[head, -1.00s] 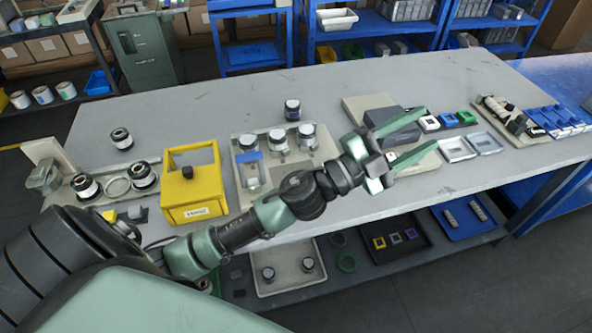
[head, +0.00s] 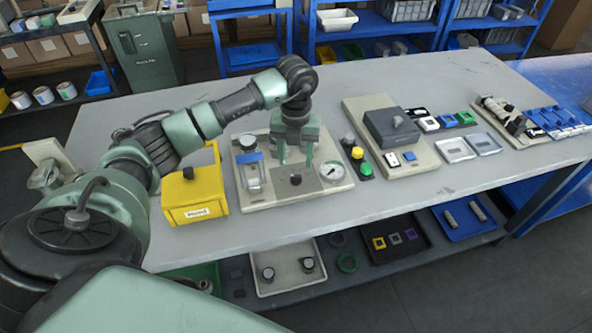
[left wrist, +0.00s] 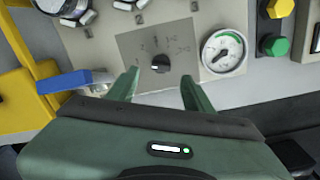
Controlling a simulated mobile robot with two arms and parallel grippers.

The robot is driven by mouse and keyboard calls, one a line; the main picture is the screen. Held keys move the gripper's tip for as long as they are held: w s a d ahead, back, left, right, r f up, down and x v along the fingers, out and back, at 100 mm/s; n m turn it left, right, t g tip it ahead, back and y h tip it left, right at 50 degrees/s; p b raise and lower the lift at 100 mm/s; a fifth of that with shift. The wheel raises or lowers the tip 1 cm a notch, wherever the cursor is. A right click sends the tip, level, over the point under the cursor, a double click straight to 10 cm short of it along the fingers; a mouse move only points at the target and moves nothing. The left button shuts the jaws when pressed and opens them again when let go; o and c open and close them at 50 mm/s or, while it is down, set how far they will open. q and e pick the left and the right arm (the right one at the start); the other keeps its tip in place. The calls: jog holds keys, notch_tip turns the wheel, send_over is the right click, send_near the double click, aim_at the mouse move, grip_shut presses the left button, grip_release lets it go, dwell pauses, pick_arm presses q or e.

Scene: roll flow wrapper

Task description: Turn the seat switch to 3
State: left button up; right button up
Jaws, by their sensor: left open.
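The seat switch (head: 295,179) is a small black knob on a grey plate of the beige panel (head: 331,190). In the left wrist view the knob (left wrist: 160,64) sits in the middle of the plate (left wrist: 176,49), with small marks in an arc around its far side. They are too small to read surely, and I cannot tell which one the knob points to. My left gripper (head: 296,160) points down over the panel, open and empty. In the left wrist view its fingers (left wrist: 160,76) stand on either side of the knob, apart from it. My right gripper is not in view.
A round gauge (left wrist: 223,50) is right of the plate, and a blue-handled part (left wrist: 72,82) is left. A yellow frame box (head: 196,196) stands left of the panel. A button box (head: 358,160) and a dark grey box (head: 392,127) stand right. The table's front edge is near.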

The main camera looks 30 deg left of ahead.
aim_at(296, 175)
pick_arm(q)
jog(key=shift+d+f+p, duration=0.1)
jog(key=shift+f+p, duration=0.3)
jog(key=shift+f, duration=2.4)
grip_shut()
